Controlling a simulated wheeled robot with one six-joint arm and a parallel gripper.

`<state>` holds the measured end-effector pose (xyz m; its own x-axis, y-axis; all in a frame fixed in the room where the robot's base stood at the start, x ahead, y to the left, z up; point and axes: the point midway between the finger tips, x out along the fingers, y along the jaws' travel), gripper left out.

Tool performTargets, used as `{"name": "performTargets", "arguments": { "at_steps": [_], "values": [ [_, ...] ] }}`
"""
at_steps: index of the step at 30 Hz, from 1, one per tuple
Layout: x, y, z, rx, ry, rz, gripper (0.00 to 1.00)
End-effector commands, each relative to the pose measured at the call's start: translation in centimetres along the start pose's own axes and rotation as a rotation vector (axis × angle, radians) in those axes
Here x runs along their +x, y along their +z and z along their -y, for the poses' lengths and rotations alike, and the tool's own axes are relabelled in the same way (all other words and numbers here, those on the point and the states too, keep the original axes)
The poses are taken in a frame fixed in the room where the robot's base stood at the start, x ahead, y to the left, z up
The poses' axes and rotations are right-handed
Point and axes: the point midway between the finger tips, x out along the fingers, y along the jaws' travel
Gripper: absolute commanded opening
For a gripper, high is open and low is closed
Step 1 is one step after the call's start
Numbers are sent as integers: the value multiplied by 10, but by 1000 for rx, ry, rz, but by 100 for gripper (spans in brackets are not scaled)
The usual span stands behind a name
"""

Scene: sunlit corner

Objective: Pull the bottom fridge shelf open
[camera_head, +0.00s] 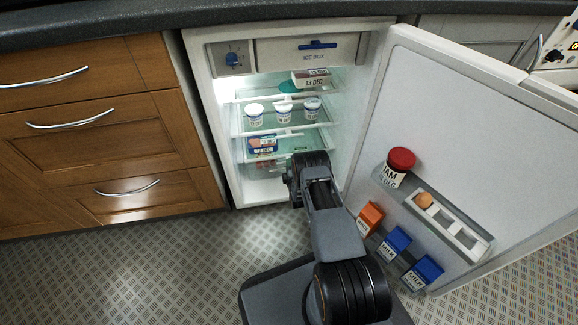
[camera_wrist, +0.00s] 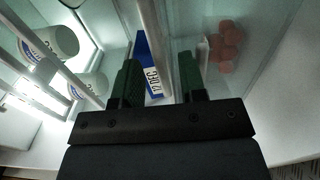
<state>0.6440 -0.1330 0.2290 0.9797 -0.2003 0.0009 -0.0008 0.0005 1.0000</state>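The open white fridge (camera_head: 222,120) stands at the centre of the head view, with several clear shelves. The bottom fridge shelf (camera_head: 265,166) is partly hidden behind my arm; reddish round items show in that area. My gripper (camera_wrist: 158,72) is open in the wrist view, its two dark green fingers apart. A pale shelf rim (camera_wrist: 152,40) runs between the fingers; I cannot tell if they touch it or which shelf it belongs to. A blue-and-white pack (camera_wrist: 154,78) labelled 17 DEC shows beyond the fingers. In the head view my arm reaches into the fridge's lower part and hides the fingertips.
The fridge door (camera_head: 455,130) stands wide open at right, holding a jam jar (camera_head: 396,172), an egg rack (camera_head: 450,228) and cartons (camera_head: 395,243). White tubs (camera_head: 284,113) stand on a shelf above. Wooden drawers (camera_head: 105,130) are at left. The floor (camera_head: 130,265) at front left is clear.

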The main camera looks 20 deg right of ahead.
Motion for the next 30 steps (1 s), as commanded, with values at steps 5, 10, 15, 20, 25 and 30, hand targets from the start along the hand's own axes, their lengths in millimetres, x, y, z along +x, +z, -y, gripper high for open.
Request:
{"name": "performTargets", "arguments": {
  "at_steps": [5,10,15,20,25,30],
  "values": [
    [18,-1,2,0,1,-1,38],
    [24,-1,0,0,0,-2,38],
    [25,-1,0,0,-1,-2,38],
    [25,-2,0,0,-1,-2,34],
    [25,-2,0,0,-1,-2,18],
    [25,-2,0,0,-1,-2,2]
  ]
}}
